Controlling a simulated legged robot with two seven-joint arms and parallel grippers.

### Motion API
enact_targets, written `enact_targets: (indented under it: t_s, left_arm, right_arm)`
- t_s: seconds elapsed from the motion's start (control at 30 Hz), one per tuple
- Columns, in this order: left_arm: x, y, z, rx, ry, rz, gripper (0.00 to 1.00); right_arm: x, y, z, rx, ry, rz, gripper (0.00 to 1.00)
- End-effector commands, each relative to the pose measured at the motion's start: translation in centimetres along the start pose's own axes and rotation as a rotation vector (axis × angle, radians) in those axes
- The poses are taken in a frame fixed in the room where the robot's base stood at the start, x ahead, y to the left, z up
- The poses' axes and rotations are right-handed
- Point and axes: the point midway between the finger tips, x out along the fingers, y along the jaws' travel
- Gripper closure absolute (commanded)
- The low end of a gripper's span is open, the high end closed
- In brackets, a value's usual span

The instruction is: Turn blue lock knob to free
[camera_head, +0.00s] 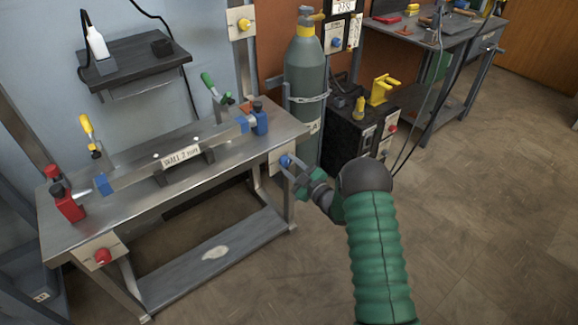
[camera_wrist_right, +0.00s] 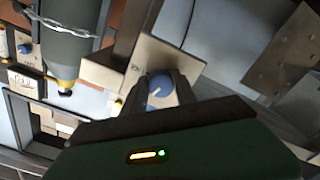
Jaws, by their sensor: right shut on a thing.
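The blue lock knob (camera_head: 285,161) sits on a pale plate (camera_head: 275,170) at the right end of the workbench. In the right wrist view the knob (camera_wrist_right: 160,91) shows a white mark on its face and lies between my fingers, with the plate (camera_wrist_right: 150,58) behind it. My right gripper (camera_head: 290,166) reaches it from the right and is shut on the knob; it also shows in the right wrist view (camera_wrist_right: 160,95). My left gripper is not in view.
A steel workbench (camera_head: 215,165) carries a clamped bar (camera_head: 135,175). A red knob (camera_head: 102,256) is on its front left leg plate. A gas cylinder (camera_head: 305,75) and a black welder box (camera_head: 352,125) stand behind my right arm. The floor at right is clear.

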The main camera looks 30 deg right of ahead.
Motion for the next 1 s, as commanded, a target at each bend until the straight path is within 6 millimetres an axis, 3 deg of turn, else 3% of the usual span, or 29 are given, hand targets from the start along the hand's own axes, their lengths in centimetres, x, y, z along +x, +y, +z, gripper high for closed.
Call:
enact_targets:
  t_s: [1.0]
  left_arm:
    - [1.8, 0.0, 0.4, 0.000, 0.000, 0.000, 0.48]
  right_arm:
    - [-0.1, -0.4, 0.3, -0.963, -0.002, -0.012, 1.00]
